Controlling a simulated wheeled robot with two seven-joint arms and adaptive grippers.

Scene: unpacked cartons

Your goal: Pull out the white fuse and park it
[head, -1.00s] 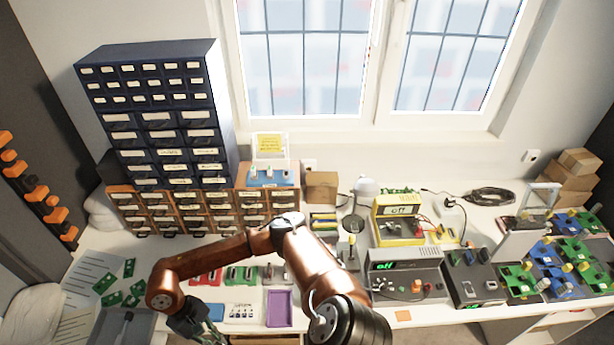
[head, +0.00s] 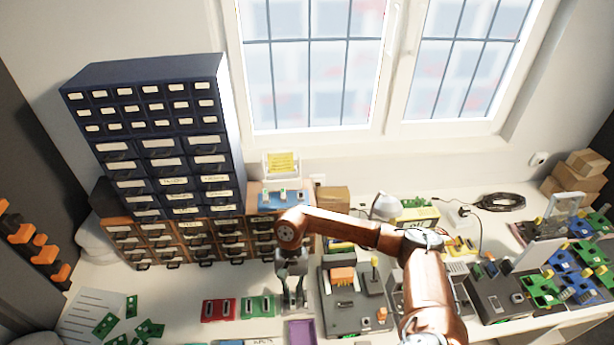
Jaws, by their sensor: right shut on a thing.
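My right gripper (head: 292,303) points down over the row of small fuse holders, at the place just right of the green holder (head: 257,306). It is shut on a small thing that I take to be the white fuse. The fingers hide most of it, and I cannot tell whether it is still in its holder. A red holder (head: 218,310) lies left of the green one. On top of the drawers stands a blue rack (head: 283,199) with small pale pieces and a yellow note behind it. My left gripper is not in view.
A tall dark drawer cabinet (head: 150,95) and brown drawers (head: 195,240) stand behind on the left. A purple tray (head: 301,332) lies close in front of the gripper. A grey device (head: 345,305) stands right of it. Green boards (head: 104,325) lie at left.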

